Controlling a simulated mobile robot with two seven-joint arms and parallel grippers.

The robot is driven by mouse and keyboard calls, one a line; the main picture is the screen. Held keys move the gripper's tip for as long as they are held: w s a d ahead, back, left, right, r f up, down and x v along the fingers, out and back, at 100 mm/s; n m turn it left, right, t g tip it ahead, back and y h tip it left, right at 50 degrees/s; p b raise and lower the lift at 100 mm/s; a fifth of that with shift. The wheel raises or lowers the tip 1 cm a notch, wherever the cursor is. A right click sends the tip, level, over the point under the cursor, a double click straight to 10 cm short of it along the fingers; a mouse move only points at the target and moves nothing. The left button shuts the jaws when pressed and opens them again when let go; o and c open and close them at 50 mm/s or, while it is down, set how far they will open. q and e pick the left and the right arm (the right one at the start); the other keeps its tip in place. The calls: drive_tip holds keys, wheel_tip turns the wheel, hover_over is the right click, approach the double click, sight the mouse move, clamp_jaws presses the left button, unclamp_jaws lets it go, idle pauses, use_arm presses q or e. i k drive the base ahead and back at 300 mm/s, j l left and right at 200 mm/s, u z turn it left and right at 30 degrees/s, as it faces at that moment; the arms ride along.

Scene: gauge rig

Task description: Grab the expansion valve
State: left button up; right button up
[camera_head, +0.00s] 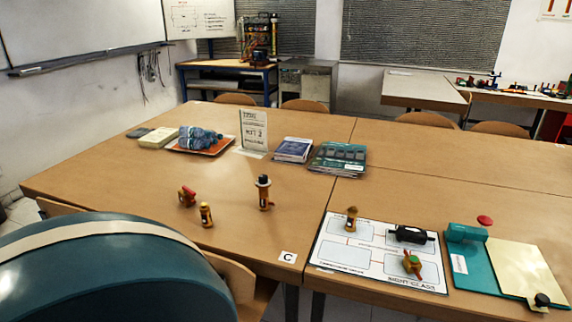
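Several small brass fittings lie within view, and no label tells me which is the expansion valve. A taller upright brass fitting with a dark round top (264,192) stands on the wooden table. To its left are a brass fitting with a red part (187,197) and a small upright brass fitting (206,215). On the white printed mat (345,257) at right are a brass fitting (351,220), a black cylindrical part (411,235) and a brass-and-green fitting with red (412,264). Neither of my grippers is in view.
A large teal rounded shape (110,275) blocks the lower left. An orange tray (200,147), a sign (254,131) and booklets (338,157) stand at the back. A teal board (480,267) is at right.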

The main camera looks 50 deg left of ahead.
sight(265, 203)
drive_tip(key=u, duration=1.75)
